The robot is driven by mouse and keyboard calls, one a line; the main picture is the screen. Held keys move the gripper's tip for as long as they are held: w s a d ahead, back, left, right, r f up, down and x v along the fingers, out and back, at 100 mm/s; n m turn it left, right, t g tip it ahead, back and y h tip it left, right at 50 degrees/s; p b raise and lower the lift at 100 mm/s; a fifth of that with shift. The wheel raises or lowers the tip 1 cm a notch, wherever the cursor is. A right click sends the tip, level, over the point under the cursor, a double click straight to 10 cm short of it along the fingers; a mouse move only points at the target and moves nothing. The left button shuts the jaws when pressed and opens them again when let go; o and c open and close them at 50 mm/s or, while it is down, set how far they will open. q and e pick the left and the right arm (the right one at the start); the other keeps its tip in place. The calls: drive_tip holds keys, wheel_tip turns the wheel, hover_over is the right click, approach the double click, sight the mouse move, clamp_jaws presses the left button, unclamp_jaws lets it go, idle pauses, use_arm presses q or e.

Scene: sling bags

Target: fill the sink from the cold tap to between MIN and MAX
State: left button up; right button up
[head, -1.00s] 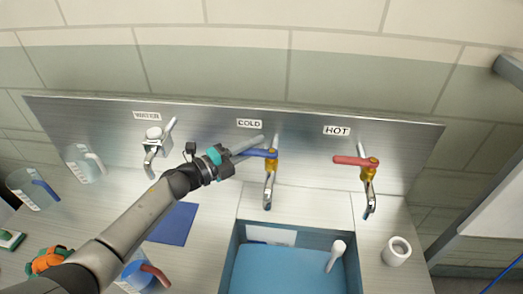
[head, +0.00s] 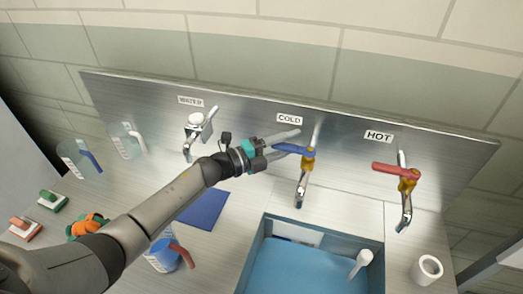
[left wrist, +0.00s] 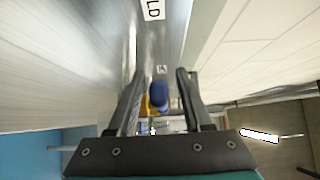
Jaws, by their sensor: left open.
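The cold tap (head: 304,180) has a blue lever (head: 293,149) pointing left and stands under the COLD label (head: 289,118). My left gripper (head: 287,145) is open at the lever's free end. In the left wrist view the lever's blue end (left wrist: 158,94) sits between the two open fingers (left wrist: 158,100), with gaps beside it. The sink (head: 378,262) below has a blue interior, a white upright piece (head: 360,263) and a pale panel (head: 297,234) on its back wall. MIN and MAX marks are not readable. I cannot tell whether water runs. My right gripper is not in view.
The hot tap (head: 406,206) with a red lever stands to the right, the water tap (head: 192,140) to the left. A white roll (head: 426,270) is right of the sink.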

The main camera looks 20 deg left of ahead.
use_arm(q)
drive_tip(key=b+v, duration=0.1)
drive_tip(key=v, duration=1.3)
drive_tip(key=shift+a+b, duration=0.2)
drive_tip(key=shift+b, duration=0.2)
drive_tip(key=shift+s, duration=0.1)
